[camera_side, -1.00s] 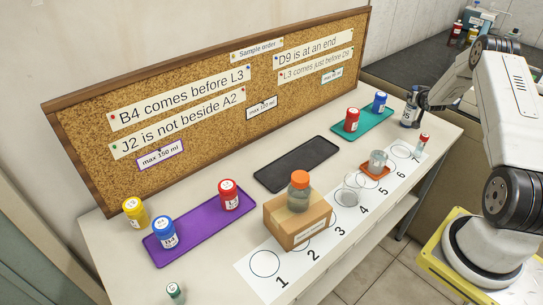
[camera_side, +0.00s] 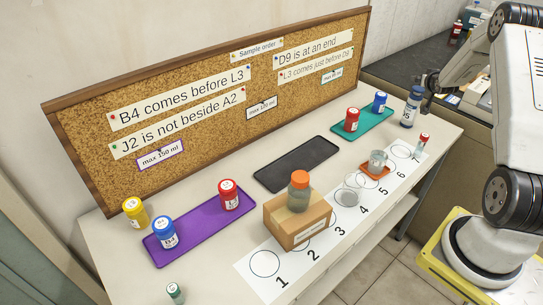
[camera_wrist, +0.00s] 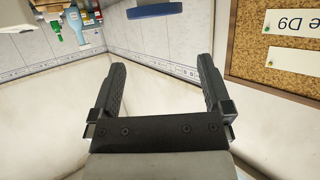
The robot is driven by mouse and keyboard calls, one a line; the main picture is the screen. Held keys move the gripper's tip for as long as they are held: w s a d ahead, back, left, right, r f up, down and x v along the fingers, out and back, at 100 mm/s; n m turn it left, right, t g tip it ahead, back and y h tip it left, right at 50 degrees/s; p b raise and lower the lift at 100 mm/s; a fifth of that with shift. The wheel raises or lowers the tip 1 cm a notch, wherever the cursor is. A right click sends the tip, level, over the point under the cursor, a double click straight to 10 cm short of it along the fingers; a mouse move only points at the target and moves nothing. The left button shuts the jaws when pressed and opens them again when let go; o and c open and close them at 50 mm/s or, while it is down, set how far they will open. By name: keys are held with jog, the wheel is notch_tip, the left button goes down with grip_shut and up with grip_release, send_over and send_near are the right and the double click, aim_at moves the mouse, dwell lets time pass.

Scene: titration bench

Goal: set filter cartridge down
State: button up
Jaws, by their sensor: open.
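I cannot pick out a filter cartridge in either view. My gripper (camera_wrist: 162,64) is open, with nothing between its fingers in the wrist view. In the side view my gripper (camera_side: 427,102) is just right of a blue-capped, labelled jar (camera_side: 409,112) at the table's right end; contact between them cannot be made out. A blue rounded thing (camera_wrist: 155,10) shows beyond the fingertips in the wrist view.
A purple tray (camera_side: 200,234) and a teal tray (camera_side: 350,136) hold jars. The black tray (camera_side: 297,163) is empty. The corkboard (camera_side: 205,130) stands behind.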

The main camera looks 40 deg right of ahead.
jog(key=shift+r, duration=0.1)
dwell(0.5)
jog(key=w+a+r+n+g+y, duration=0.1)
jog(key=w+a+n+y, duration=0.2)
jog(key=a, duration=1.3)
jog(key=w+a+r+n+g+y, duration=0.15)
jog(key=w+a+y, duration=0.25)
jog(key=a, duration=1.3)
jog(key=s+a+n+g+y, duration=0.1)
jog(key=s+a+n+g, duration=0.1)
jog(key=s+a, duration=0.6)
jog(key=s+a+n+g+y, duration=0.1)
jog(key=s+a+n+y, duration=0.1)
jog(key=s+a, duration=0.7)
jog(key=a+f+n, duration=0.1)
jog(key=a, duration=0.5)
jog(key=shift+g, duration=0.35)
